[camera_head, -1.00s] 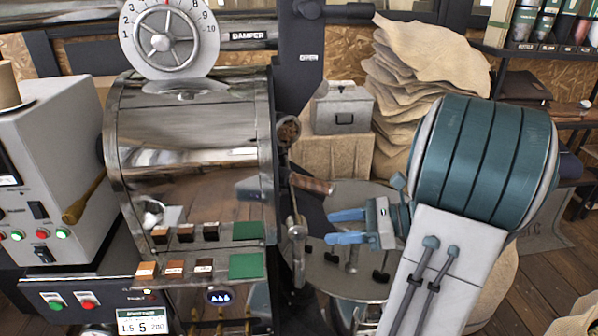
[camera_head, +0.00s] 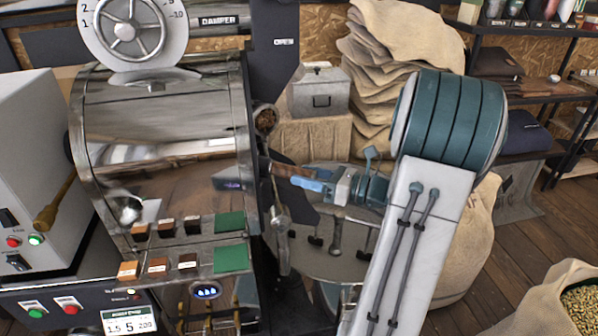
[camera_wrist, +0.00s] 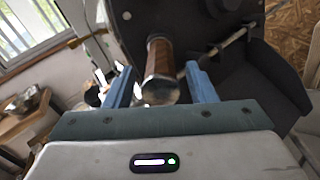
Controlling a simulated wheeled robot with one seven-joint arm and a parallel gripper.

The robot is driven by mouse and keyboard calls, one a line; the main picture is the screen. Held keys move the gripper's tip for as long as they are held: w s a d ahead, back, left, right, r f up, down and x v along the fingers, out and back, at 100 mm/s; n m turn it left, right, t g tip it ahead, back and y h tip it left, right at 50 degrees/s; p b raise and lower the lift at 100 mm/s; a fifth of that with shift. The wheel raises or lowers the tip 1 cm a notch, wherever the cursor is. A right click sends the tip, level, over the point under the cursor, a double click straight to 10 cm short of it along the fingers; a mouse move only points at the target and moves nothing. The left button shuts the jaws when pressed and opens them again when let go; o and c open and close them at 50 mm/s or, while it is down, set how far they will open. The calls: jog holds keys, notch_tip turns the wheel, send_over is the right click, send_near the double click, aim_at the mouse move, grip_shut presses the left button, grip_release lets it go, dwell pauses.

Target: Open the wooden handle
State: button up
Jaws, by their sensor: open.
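The wooden handle (camera_head: 283,169) is a short brown grip with a metal end, sticking out from the right side of the steel roaster drum (camera_head: 165,130). In the wrist view the handle (camera_wrist: 159,57) points at the camera, its shiny end cap lying between my two blue fingers. My gripper (camera_head: 303,180) is at the handle's outer end in the head view, and it also shows in the wrist view (camera_wrist: 160,84). It is open, with a finger on each side and visible gaps. The fingers partly cover the handle in the head view.
A round cooling tray (camera_head: 345,255) lies below my gripper. A grey metal box (camera_head: 320,92) and stacked sacks (camera_head: 395,60) stand behind. A tan lever (camera_head: 53,206) is on the grey cabinet at left. An open sack of beans (camera_head: 575,305) is at lower right.

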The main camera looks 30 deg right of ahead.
aim_at(290, 172)
jog(key=shift+x, duration=1.25)
